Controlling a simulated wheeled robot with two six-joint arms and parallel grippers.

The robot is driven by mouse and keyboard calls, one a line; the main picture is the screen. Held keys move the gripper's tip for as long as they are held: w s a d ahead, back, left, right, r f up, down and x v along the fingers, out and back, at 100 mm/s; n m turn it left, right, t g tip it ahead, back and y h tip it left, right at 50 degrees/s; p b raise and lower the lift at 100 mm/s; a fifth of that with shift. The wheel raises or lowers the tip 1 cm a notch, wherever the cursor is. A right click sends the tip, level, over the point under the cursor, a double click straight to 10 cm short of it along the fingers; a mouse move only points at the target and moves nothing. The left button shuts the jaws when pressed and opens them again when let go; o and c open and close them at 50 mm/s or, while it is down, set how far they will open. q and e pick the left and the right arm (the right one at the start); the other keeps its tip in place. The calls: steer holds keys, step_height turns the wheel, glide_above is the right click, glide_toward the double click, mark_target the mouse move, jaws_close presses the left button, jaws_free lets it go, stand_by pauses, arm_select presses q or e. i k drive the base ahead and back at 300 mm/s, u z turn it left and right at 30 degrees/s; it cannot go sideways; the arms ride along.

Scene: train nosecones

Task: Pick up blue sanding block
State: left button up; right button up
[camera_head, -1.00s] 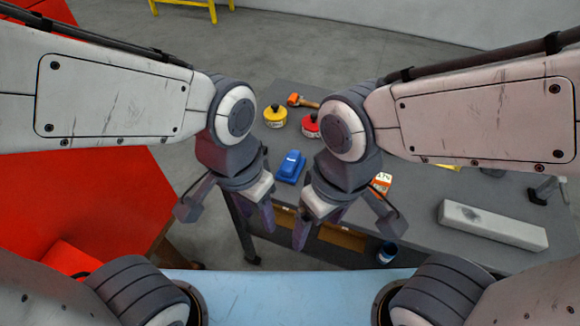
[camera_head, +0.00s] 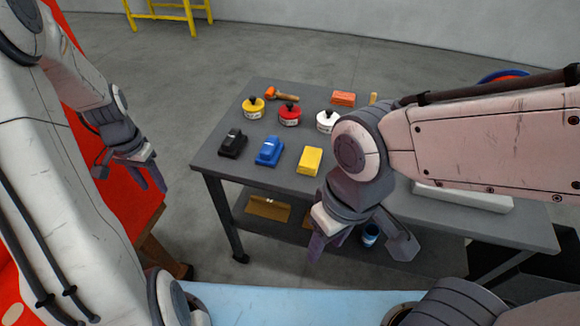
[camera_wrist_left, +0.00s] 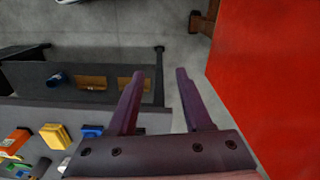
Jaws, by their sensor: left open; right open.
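The blue sanding block (camera_head: 269,151) lies on the grey table (camera_head: 205,160), between a black block (camera_head: 232,143) and a yellow block (camera_head: 309,160). It also shows, partly hidden behind my gripper's base, in the left wrist view (camera_wrist_left: 92,131). My left gripper (camera_head: 152,178) is open and empty, left of the table and well apart from the blue block. In the left wrist view its fingers (camera_wrist_left: 157,85) are spread with floor between them. My right gripper (camera_head: 322,240) is open and empty in front of the table's front edge, to the right of the blue block.
Yellow (camera_head: 253,107), red (camera_head: 290,114) and white (camera_head: 327,121) round tools with black knobs stand behind the blocks. An orange-headed hammer (camera_head: 283,94) and an orange block (camera_head: 343,99) lie farther back. A long pale bar (camera_head: 465,196) lies at right. A red surface (camera_head: 122,190) is near my left arm.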

mark_target(268, 156)
steer(key=z, duration=0.45)
steer(key=k, duration=0.95)
steer(key=z, duration=0.6)
steer(key=i, duration=1)
steer(key=u, duration=0.4)
steer(key=i, duration=0.75)
steer(key=u, duration=0.35)
